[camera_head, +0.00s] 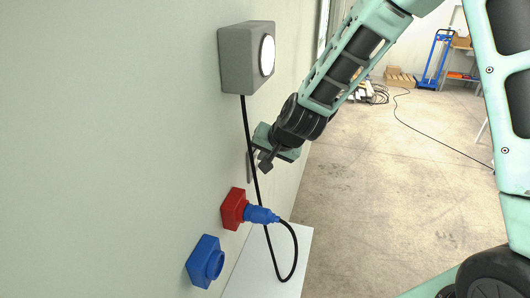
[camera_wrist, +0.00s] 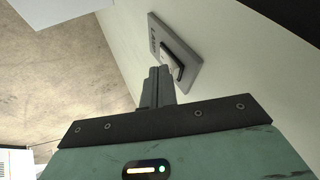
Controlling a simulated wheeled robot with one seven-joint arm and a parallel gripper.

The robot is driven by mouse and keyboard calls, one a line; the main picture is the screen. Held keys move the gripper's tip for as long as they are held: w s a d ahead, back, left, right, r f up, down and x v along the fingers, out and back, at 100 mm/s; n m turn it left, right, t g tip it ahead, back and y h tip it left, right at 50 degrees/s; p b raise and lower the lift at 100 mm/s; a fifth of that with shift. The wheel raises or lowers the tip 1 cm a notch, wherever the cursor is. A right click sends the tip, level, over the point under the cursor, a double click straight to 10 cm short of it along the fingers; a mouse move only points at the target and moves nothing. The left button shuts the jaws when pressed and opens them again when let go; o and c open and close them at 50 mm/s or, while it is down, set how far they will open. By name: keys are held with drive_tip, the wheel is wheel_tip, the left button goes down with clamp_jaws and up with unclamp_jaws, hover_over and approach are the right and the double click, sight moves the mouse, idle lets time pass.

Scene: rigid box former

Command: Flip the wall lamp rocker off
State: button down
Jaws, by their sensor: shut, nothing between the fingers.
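The wall lamp (camera_head: 240,60) is a grey box high on the wall in the head view, its round front bright white. The rocker (camera_wrist: 172,62) sits in a grey switch plate (camera_wrist: 184,52) on the wall in the wrist view; the plate has small raised marks. In the head view the plate (camera_head: 249,168) is a thin grey edge, mostly hidden by my gripper. My gripper (camera_wrist: 158,70) is shut and empty, fingertips close in front of the rocker; I cannot tell whether they touch. It also shows in the head view (camera_head: 265,166), beside the wall below the lamp.
A black cable (camera_head: 251,140) hangs from the lamp past my gripper and loops to a blue plug (camera_head: 262,214) in a red socket (camera_head: 233,208). A blue socket (camera_head: 205,262) is below. A white surface (camera_head: 255,275) stands under them. Open floor (camera_head: 360,190) lies to the right.

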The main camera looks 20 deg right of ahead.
drive_tip(key=shift+w+a+r, duration=0.1)
drive_tip(key=shift+w+a, duration=0.05)
drive_tip(key=shift+a, duration=0.1)
drive_tip(key=shift+r, duration=0.1)
drive_tip(key=shift+r+p, duration=0.7)
drive_tip(key=shift+p, duration=0.15)
